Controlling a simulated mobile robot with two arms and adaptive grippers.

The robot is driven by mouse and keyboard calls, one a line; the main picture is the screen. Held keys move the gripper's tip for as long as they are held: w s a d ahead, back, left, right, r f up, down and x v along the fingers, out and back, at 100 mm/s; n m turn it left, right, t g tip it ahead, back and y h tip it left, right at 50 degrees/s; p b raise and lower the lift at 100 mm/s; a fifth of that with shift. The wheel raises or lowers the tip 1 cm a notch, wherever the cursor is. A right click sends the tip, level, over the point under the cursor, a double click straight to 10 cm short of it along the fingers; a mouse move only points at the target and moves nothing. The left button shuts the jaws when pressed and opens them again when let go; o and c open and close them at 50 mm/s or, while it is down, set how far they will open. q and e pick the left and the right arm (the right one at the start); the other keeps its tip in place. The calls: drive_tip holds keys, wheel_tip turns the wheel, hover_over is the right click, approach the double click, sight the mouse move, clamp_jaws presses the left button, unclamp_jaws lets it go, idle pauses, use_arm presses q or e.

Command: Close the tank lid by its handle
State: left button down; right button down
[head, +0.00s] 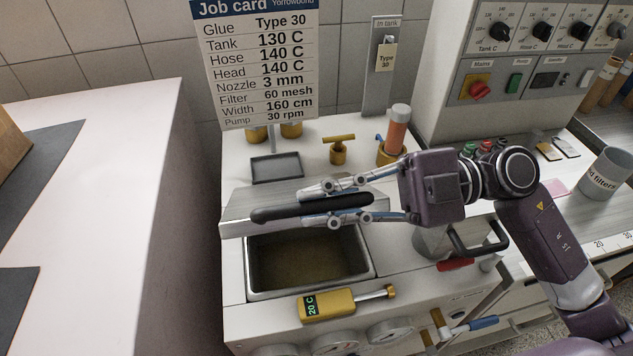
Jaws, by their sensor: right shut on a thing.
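The tank (366,274) is an open rectangular well with brown contents, set in the white machine top. Its grey metal lid (238,207) stands raised and tilted behind the opening. A long black handle (278,212) runs along the lid's front. My right gripper (330,203) comes in from the right, with one finger above and one below the handle, shut on it. The fingers hide part of the handle and lid. My left gripper is not in view.
A yellow thermometer (328,305) reading 20 C lies at the tank's front edge. A grey jug with a black handle (478,246) stands right of the tank. Behind the lid are a dark tray (276,168), a brass valve (338,152) and an orange-brown cylinder (396,134).

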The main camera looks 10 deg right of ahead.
drive_tip(key=shift+s+f, duration=0.35)
drive_tip(key=shift+f, duration=0.05)
drive_tip(key=c, duration=1.9)
unclamp_jaws()
drive_tip(key=shift+c, duration=0.2)
drive_tip(key=d, duration=1.2)
drive_tip(key=shift+d, duration=0.1)
